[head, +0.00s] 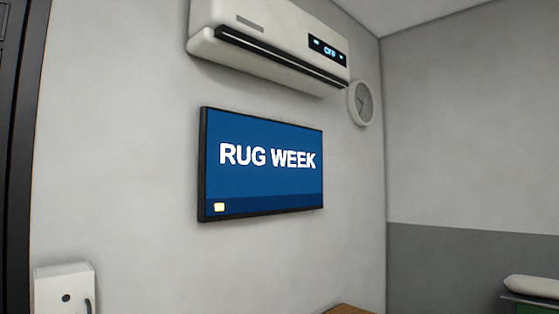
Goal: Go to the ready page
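A wall screen (264,180) hangs on the left wall. It shows a blue page with the white words "RUG WEEK". A small pale yellow icon (219,207) sits at the lower left of the screen, on a darker blue strip. Neither of my grippers shows in the head view.
A white air conditioner (265,48) above the screen has a display reading "OFF". A white box (65,288) is at lower left, a wooden surface (347,310) at bottom centre, and a pale padded board (533,286) at lower right.

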